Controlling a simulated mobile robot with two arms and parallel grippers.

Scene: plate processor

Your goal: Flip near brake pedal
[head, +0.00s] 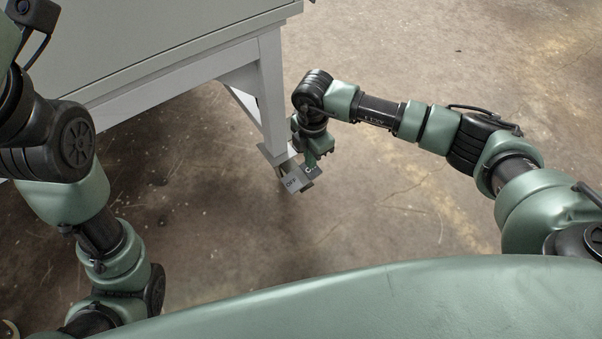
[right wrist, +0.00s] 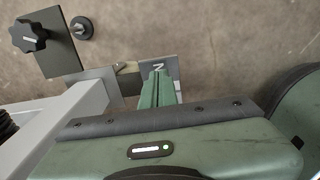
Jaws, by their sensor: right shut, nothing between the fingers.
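The near brake pedal (head: 292,184) is a small two-part grey plate at the foot of the table leg. In the head view its lighter half reads "OFF", and its darker half is partly covered by my right gripper. My right gripper (head: 309,164) points down at the darker half, with its fingers shut and empty. In the right wrist view the closed fingers (right wrist: 158,86) overlap the pedal's darker plate (right wrist: 172,66), where part of a letter shows beside the tips. I cannot tell whether they touch it. My left arm shows at the left, but its gripper is out of view.
The grey table (head: 150,40) fills the upper left, and its leg (head: 271,95) stands just left of my right gripper. A dark plate with a black star knob (right wrist: 29,36) lies beyond the pedal in the wrist view. The concrete floor to the right is clear.

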